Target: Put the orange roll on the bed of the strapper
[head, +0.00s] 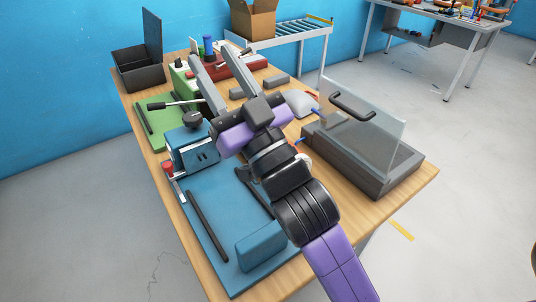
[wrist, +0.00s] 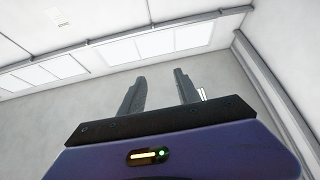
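No orange roll can be made out clearly on the workbench. Small orange items (head: 482,12) lie on the far table, too small to identify. A blue machine (head: 205,205) with a flat bed, two dark bars and a red knob stands on the near left of the workbench. A grey machine (head: 375,165) with a raised clear cover stands at the right. I cannot tell for sure which one is the strapper. My gripper (head: 210,56) is raised over the workbench, open and empty. In the wrist view its fingers (wrist: 160,76) are apart, against wall and ceiling.
A green machine (head: 163,132) with a lever and a black open-lidded box (head: 138,72) stand on the workbench's left side. A red machine (head: 238,68) is behind my gripper. A cardboard box (head: 252,22) sits beside a roller conveyor (head: 300,28) at the back.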

